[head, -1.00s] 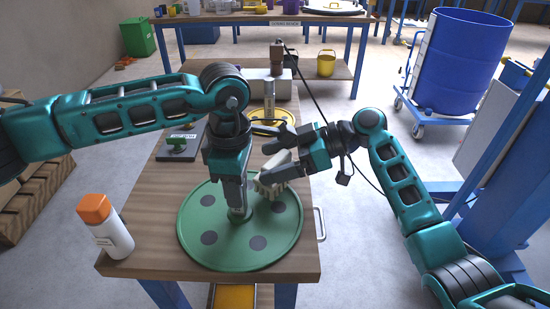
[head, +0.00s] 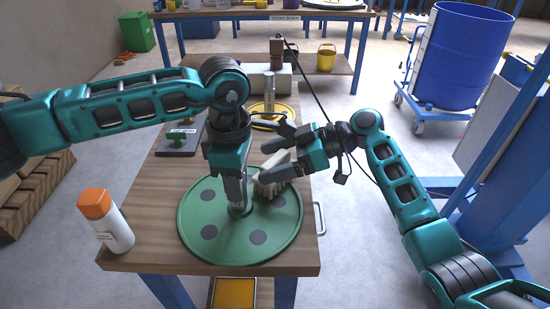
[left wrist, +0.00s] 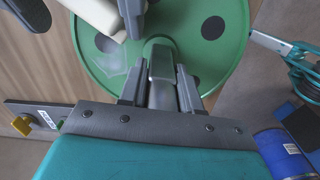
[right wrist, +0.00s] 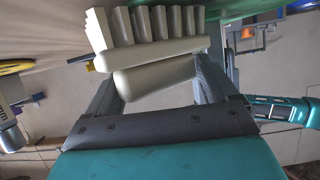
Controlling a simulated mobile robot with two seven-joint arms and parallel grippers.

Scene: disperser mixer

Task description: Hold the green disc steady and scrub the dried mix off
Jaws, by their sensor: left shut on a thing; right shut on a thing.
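The green disc (head: 220,250) lies flat on the near end of the wooden bench, with several dark round spots on it. My left gripper (head: 238,203) points down and is shut on the upright post at the disc's centre; the left wrist view shows the post (left wrist: 160,62) between the fingers. A pale smear (left wrist: 112,84) shows on the disc there. My right gripper (head: 272,160) is shut on a cream brush (head: 270,186), over the disc's far right part. The right wrist view shows the brush's handle (right wrist: 155,76) and blocky bristles. Bristle contact with the disc cannot be told.
A white bottle with an orange cap (head: 112,230) stands at the bench's near left corner.

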